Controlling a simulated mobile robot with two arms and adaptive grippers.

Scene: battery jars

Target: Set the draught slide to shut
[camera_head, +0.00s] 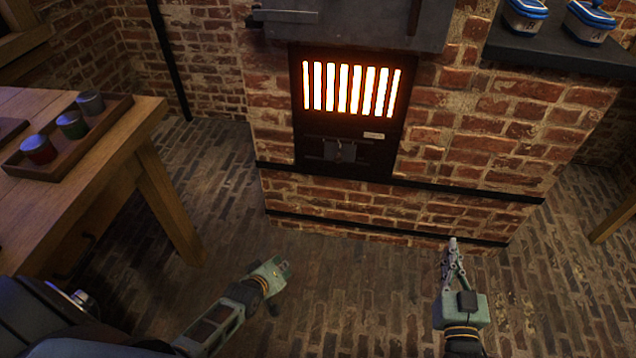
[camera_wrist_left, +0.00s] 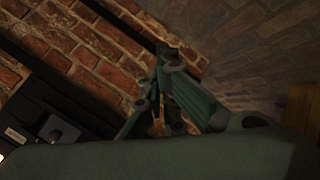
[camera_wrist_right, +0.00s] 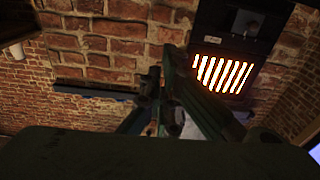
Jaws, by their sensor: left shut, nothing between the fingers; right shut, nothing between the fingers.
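The draught slide (camera_head: 341,151) is a dark plate on rails low in the furnace front, below the glowing grate (camera_head: 350,88). It sits near the middle of its rails, with a small pale label (camera_head: 374,135) above right. The slide also shows at the lower left of the left wrist view (camera_wrist_left: 60,130). My left gripper (camera_head: 282,268) is shut and empty, low in front of the furnace and apart from the slide; its fingertips are hard to see in the head view. My right gripper (camera_head: 453,242) is shut and empty, to the right of the slide and apart from it.
A wooden table (camera_head: 140,105) at left bears a tray (camera_head: 125,108) with three cups. A dark shelf (camera_head: 560,52) at upper right holds blue-lidded jars. Dark metal bands (camera_head: 470,197) cross the brick base. The floor between my grippers is clear.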

